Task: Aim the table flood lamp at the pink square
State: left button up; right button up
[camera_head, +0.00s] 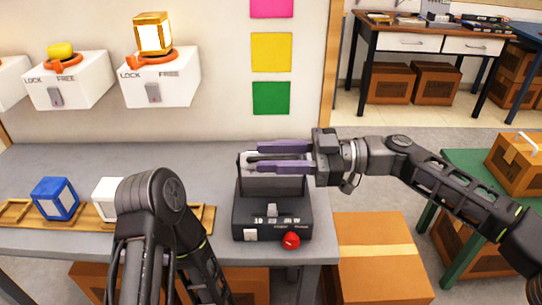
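The table flood lamp (272,215) stands on the grey table, with a dark base, a slider and a red knob. Its tilting head (272,186) is at the back of the base. The pink square (272,7) is on the wall above, cut by the top edge. My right gripper (262,157) reaches in from the right. Its two purple fingers are apart, one behind and one in front of the head's upper edge. Whether they press on it I cannot tell. The lit side of the lamp is hidden. Only my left arm's links show, left of the lamp.
A yellow square (271,52) and a green square (271,98) are below the pink one. White LOCK/FREE boxes (160,80) are on the wall at left. A wooden rack (90,213) holds a blue cube (55,198) and a white cube (107,192), left of the lamp.

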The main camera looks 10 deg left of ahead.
jog(key=v, duration=0.7)
jog(key=shift+d, duration=0.3)
jog(key=shift+w, duration=0.1)
